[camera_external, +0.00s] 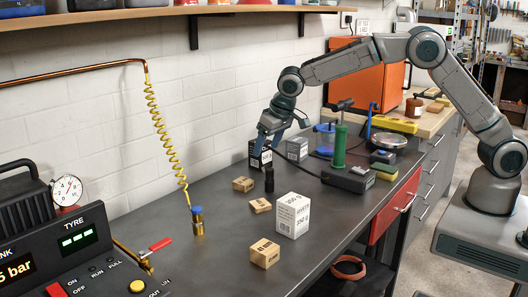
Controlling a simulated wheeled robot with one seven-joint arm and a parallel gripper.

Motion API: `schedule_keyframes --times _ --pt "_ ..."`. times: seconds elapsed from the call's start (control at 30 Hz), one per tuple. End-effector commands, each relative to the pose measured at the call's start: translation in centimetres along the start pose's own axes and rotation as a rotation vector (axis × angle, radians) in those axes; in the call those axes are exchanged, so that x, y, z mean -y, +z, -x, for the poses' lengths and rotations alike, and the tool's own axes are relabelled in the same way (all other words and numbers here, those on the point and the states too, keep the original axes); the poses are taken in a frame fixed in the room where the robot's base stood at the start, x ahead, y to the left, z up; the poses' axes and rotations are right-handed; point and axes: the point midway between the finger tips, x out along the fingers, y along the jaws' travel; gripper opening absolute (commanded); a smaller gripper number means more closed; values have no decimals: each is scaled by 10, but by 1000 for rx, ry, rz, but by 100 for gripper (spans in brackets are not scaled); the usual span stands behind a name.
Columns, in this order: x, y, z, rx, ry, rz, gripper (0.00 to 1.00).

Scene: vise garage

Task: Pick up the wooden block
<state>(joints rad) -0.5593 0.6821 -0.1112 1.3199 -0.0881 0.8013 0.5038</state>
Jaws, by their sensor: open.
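Three small light-brown blocks that look like wood or cardboard lie on the dark workbench (215,262). One block (243,184) is at the back, another block (260,205) is a little nearer, and a third block (264,252) is toward the front. I cannot tell which one is the wooden block. My gripper (266,147) is open and points down above the back of the bench. It is to the right of and above the back block, apart from all three.
A white printed box (292,215) stands right of the blocks. A green pump-like tool (339,146) stands farther right. A yellow coiled hose (165,135) ends at a brass fitting (197,222). The bench's left middle is clear.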

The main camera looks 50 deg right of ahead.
Motion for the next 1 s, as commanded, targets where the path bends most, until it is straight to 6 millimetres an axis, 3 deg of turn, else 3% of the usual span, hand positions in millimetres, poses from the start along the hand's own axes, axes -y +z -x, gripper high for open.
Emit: schedule_keyframes --times 0.23,0.6,1.0 --pt "10 -9 -20 -25 14 45 71" --pt "9 -11 -83 -23 14 43 71" --pt "9 -15 -110 -23 13 42 71"
